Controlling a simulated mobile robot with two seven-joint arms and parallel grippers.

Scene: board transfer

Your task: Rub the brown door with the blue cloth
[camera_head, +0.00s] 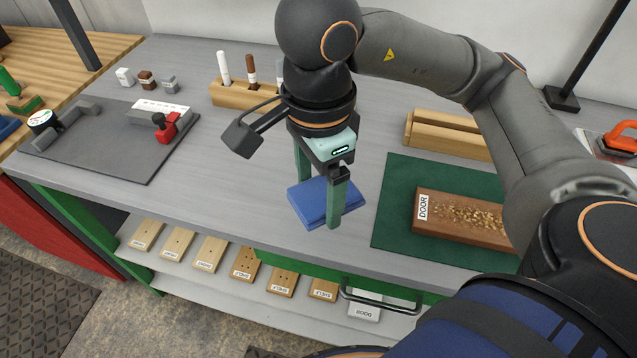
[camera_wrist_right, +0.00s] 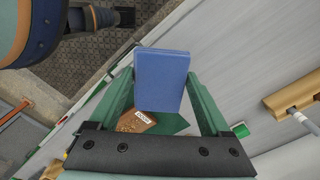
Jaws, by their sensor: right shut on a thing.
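The brown door (camera_head: 462,232) lies on a green mat (camera_head: 398,190) at the right of the bench, its label "DOOR" facing left and tan crumbs or shavings over its top. My right gripper (camera_head: 322,205) is shut on the folded blue cloth (camera_head: 312,200), left of the mat. In the right wrist view the cloth (camera_wrist_right: 160,82) sits between the two green fingers, and part of the door (camera_wrist_right: 137,121) shows beyond it. The cloth appears to be apart from the door. My left gripper is not in view.
A wooden holder (camera_head: 240,96) with markers stands at the back, and an empty wooden block (camera_head: 446,136) stands behind the mat. A grey board (camera_head: 95,150) with a red clamp (camera_head: 167,127) lies at left. Labelled boards (camera_head: 210,252) lie on the lower shelf.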

